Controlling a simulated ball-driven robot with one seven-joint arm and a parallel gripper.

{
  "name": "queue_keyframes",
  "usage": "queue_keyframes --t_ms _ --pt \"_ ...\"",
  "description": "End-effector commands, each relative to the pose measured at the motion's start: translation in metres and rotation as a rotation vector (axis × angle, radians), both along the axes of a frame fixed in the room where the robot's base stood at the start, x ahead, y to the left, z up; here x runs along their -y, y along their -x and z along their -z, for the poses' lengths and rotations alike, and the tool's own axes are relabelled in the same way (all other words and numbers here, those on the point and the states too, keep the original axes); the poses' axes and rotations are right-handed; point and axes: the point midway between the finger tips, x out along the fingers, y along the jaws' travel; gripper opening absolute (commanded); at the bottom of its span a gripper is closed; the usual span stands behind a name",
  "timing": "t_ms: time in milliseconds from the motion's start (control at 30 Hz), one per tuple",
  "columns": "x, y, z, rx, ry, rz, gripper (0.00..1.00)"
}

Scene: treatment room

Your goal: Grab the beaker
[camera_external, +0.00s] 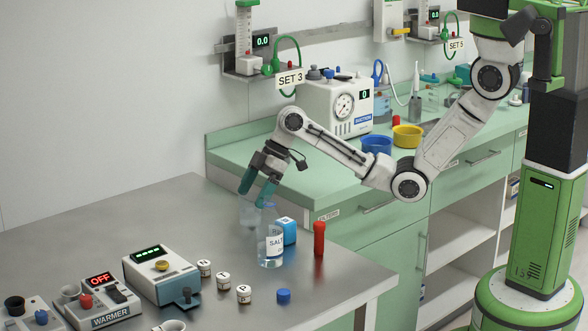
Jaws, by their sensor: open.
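A clear, see-through vessel, which looks like the beaker (249,216), stands on the steel table (190,215) just behind a clear bottle (271,245) labelled SALT. The bottle hides part of its right side. My gripper (254,196) points down with its two teal fingers spread apart. The fingertips are right above or around the beaker's top; I cannot tell which from this view. Nothing is seen clamped between them.
A blue box (286,231) and a red bottle (319,238) stand right of the SALT bottle. A blue cap (284,296), several small white jars (244,293) and a warmer (104,305) are in front. The table's left rear is clear.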

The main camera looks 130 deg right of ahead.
Motion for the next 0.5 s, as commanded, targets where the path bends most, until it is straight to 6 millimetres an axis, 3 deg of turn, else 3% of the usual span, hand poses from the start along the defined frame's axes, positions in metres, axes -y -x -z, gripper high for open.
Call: queue_keyframes --t_ms 200,500 --pt "0.003 -0.012 0.021 0.000 0.000 0.000 0.92" --pt "0.003 -0.014 0.023 0.001 0.001 0.001 0.90"
